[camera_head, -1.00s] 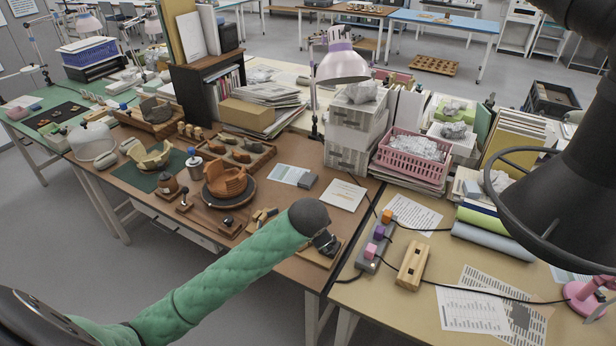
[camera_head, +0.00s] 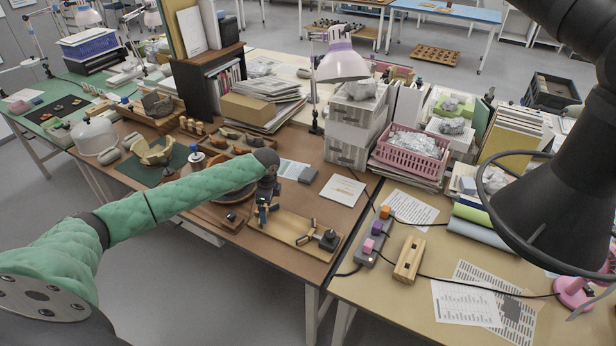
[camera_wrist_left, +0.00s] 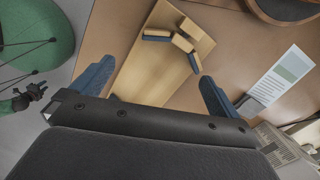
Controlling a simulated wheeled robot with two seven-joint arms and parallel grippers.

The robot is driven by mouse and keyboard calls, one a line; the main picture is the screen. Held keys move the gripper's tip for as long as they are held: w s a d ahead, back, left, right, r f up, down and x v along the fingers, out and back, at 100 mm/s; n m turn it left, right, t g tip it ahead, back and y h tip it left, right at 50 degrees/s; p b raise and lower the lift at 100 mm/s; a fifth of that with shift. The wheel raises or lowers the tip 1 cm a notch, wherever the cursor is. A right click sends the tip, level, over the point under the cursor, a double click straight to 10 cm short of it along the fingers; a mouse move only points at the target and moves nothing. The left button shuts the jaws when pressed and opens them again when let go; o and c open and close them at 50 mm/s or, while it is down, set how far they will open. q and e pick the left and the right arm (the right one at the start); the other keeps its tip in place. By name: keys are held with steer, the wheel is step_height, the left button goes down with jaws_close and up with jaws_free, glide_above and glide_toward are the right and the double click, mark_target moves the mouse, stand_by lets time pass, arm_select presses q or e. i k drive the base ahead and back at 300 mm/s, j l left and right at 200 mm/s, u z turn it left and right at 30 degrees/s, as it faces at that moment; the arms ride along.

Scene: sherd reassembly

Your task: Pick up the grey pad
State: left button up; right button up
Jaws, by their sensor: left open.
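The grey pad (camera_head: 308,175) is a small flat block lying on the brown table, at the right end of a printed sheet (camera_head: 291,169). In the left wrist view the grey pad (camera_wrist_left: 249,106) shows beside the right finger, at the sheet's lower end. My left gripper (camera_head: 264,210) points down over the left end of a light wooden board (camera_head: 290,233), to the left of and nearer than the pad. In the left wrist view my left gripper (camera_wrist_left: 153,86) is open, its blue fingers wide apart with nothing held between them. My right gripper is not in view.
The wooden board bears small wooden blocks with dark edges (camera_wrist_left: 182,43) and a dark fitting (camera_head: 329,240). A white sheet (camera_head: 343,190) lies right of the pad. White drawers (camera_head: 352,135) and a lamp (camera_head: 342,64) stand behind. A round turntable is partly hidden by my arm.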

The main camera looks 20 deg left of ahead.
mark_target(307, 177)
steer(key=i, duration=1)
